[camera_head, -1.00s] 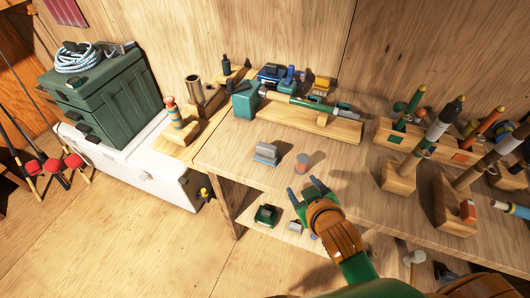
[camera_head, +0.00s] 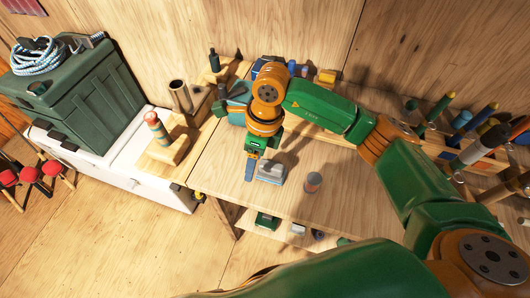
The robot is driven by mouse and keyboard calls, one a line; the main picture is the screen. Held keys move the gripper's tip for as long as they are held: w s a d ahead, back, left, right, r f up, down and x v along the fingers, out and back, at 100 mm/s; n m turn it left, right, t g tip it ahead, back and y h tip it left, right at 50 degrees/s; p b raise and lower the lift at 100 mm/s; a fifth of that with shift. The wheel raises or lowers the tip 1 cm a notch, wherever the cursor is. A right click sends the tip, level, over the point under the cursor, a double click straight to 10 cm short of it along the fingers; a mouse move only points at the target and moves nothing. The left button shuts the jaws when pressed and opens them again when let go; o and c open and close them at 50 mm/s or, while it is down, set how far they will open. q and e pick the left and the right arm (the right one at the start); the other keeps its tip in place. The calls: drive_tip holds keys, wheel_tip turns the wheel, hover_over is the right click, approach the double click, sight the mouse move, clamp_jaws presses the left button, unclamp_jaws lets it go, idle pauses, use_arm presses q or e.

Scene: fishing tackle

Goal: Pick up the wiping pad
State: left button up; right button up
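The wiping pad (camera_head: 271,174), a small grey-blue block with a raised top, lies on the wooden workbench (camera_head: 335,200) near its left front part. My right gripper (camera_head: 257,165) points down at the pad's left and far side. One blue finger shows just left of the pad; the other is partly hidden behind the gripper body and the pad's far edge. The fingers look apart, and I cannot see the pad between them. My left gripper is not in view.
A wooden stand with a striped float (camera_head: 157,130) is at the left. Rod handles in wooden racks (camera_head: 467,150) fill the right side. The bench front around the pad is clear.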

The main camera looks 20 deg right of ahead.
sight(271, 164)
drive_tip(key=d+h, duration=0.1)
drive_tip(key=d, duration=0.1)
drive_tip(key=w+d+h, duration=0.1)
drive_tip(key=d, duration=0.1)
drive_tip(key=shift+w+d+r+p, duration=0.1)
drive_tip(key=shift+w+d+p, duration=0.05)
drive_tip(key=shift+d+p, duration=0.2)
drive_tip(key=shift+s+f+p, duration=0.25)
drive_tip(key=shift+f+p, duration=0.2)
drive_tip(key=shift+f, duration=0.1)
drive_tip(key=shift+s+f+p, duration=0.25)
drive_tip(key=shift+f+p, duration=0.2)
drive_tip(key=shift+f, duration=0.05)
drive_tip(key=f, duration=0.3)
drive_tip(key=shift+w+f+p, duration=0.2)
drive_tip(key=shift+p, duration=0.15)
drive_tip(key=shift+w+f, duration=0.2)
drive_tip(key=shift+f, duration=0.2)
drive_tip(key=c, duration=1)
drive_tip(key=shift+r, duration=0.15)
